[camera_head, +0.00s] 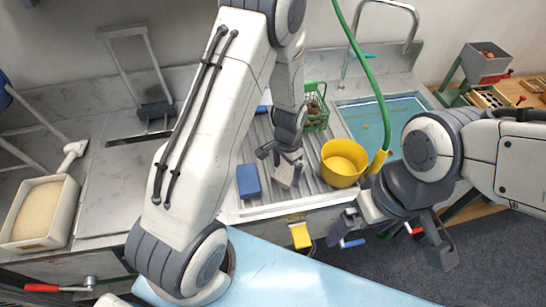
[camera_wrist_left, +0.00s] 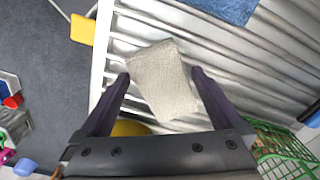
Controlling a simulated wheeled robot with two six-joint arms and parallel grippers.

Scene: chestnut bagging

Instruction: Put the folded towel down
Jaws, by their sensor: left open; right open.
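The folded towel (camera_wrist_left: 162,80) is a pale grey-beige pad lying on the ribbed metal drainboard (camera_wrist_left: 255,70) in the left wrist view. In the head view the towel (camera_head: 284,176) shows just below my left gripper (camera_head: 281,160). In the left wrist view my left gripper (camera_wrist_left: 160,82) is open, with one finger on each side of the towel. A gap shows beside at least part of the towel. My right gripper (camera_head: 393,240) is open and empty in front of the counter at the right.
A blue cloth (camera_head: 249,181) lies left of the towel, and a yellow bowl (camera_head: 343,163) stands right of it. A green basket (camera_head: 316,108) is behind, beside the water-filled sink (camera_head: 385,122). A green hose (camera_head: 372,75) hangs near the bowl. A yellow piece (camera_head: 300,235) is at the counter's front edge.

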